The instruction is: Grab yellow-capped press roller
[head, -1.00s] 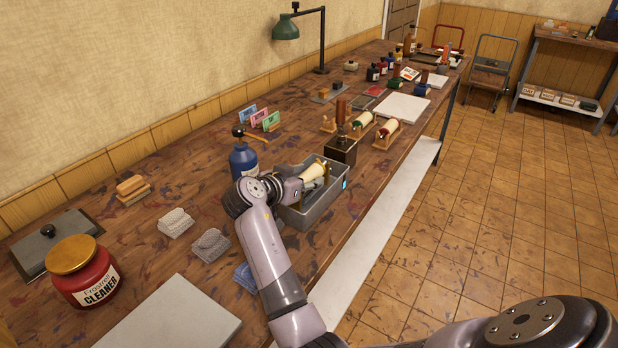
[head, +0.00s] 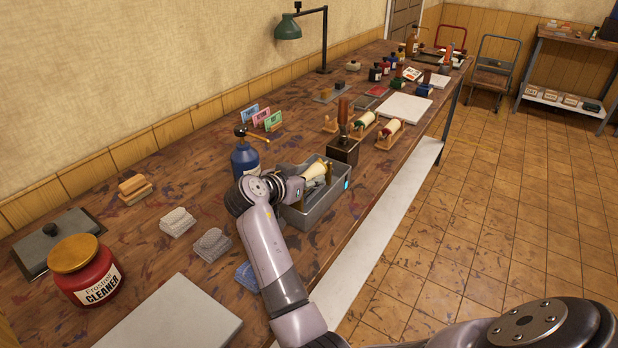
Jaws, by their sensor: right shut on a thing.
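A cream press roller (head: 314,174) with yellowish ends lies tilted at the grey metal tray (head: 318,215) in the middle of the bench. My right gripper (head: 304,186) reaches over the tray from the left and is shut on this roller. The fingers and part of the roller are hidden by the wrist and the tray's rim, so I cannot tell whether the roller touches the tray floor. Two similar rollers rest on wooden stands beyond the tray, one with a green end (head: 363,121) and one with a red end (head: 389,134). My left gripper is out of view.
A dark box with a brown-handled tool (head: 343,150) stands right behind the tray. A blue bottle (head: 244,160) stands close to my right wrist. A red cleaner jar (head: 82,272), sponges (head: 177,222) and a pale slab (head: 170,318) occupy the near bench (head: 150,250).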

